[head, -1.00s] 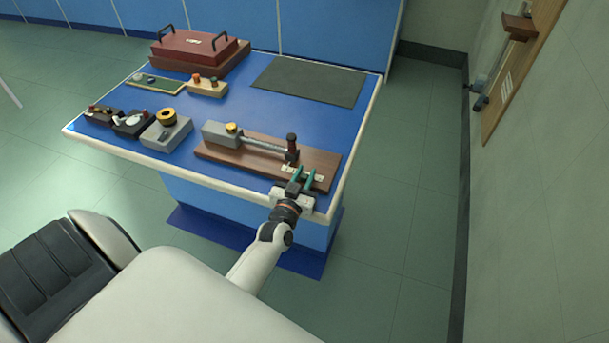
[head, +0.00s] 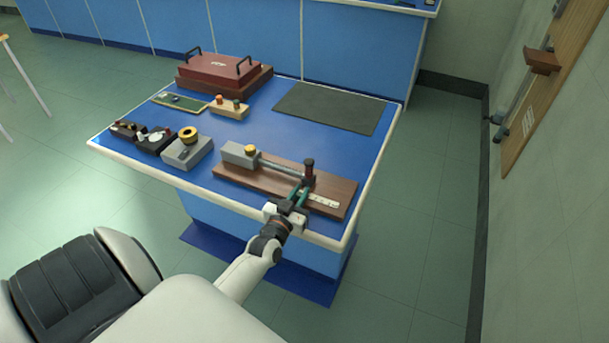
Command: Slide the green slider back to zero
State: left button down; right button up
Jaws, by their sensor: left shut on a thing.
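A brown wooden board (head: 240,178) lies along the near edge of the blue bench, with a grey block (head: 238,154), a metal rod and a dark upright post (head: 309,170) on it. A white scale strip (head: 325,202) shows at the board's right part. My left gripper (head: 299,193) reaches in from the near edge, its teal fingers over the left part of the scale, just in front of the post. The fingers are close together, shut on the green slider, which they mostly hide. My right gripper is not in view.
A grey box with a yellow spool (head: 187,152) and small dark devices (head: 155,139) stand left of the board. A red case (head: 218,72) with two handles is at the back left. A dark mat (head: 330,106) lies bare at the back right.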

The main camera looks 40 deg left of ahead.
pick_arm(q)
jog(key=c, duration=1.3)
grip_release()
jog(key=shift+s+a, duration=0.1)
jog(key=shift+a, duration=0.25)
jog(key=shift+d, duration=0.15)
jog(key=shift+s+d, duration=0.1)
jog(key=shift+s, duration=0.25)
jog(key=b+v, duration=0.1)
jog(key=v, duration=1)
jog(key=shift+s, duration=0.15)
jog(key=shift+f, duration=0.1)
